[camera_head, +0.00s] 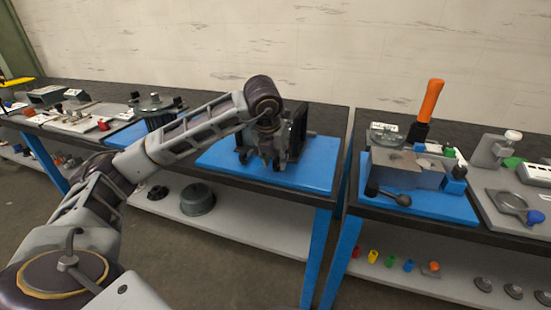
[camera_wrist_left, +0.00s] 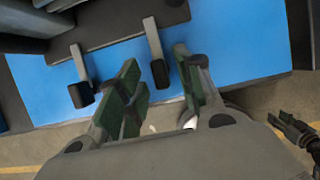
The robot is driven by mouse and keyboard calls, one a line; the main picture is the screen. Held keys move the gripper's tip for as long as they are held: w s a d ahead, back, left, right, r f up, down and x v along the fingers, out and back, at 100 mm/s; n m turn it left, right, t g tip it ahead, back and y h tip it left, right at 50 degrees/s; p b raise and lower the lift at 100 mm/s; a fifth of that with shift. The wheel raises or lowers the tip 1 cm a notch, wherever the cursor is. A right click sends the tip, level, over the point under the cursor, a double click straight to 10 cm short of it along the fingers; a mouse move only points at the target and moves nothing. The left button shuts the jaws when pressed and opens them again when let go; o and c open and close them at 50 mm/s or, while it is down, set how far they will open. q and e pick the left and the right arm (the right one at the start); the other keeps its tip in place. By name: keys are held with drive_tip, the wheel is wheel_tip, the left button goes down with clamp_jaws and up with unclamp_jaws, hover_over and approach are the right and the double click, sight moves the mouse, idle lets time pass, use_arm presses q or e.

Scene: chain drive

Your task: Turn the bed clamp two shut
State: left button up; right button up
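A dark machine (camera_head: 298,130) stands on a blue mat at the table's middle. In the left wrist view two grey levers with black ends stick out from its dark bed: a left lever (camera_wrist_left: 80,66) and a right lever (camera_wrist_left: 154,45). Which of them is bed clamp two cannot be told. My left gripper (camera_head: 265,160) is at the machine's front; in the wrist view its green-padded fingers (camera_wrist_left: 157,62) are spread. The right lever's end lies between them in the picture, with a gap on both sides. The left lever is outside the fingers.
The blue mat (camera_head: 218,158) has bare room left of the machine. Another blue mat to the right holds a fixture with an orange handle (camera_head: 430,100). A dark jointed part (camera_wrist_left: 296,130), possibly my right gripper, shows at the wrist view's right edge.

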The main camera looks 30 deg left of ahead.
use_arm(q)
drive_tip(key=v, duration=1.1)
drive_tip(key=shift+s, duration=0.2)
idle(0.5)
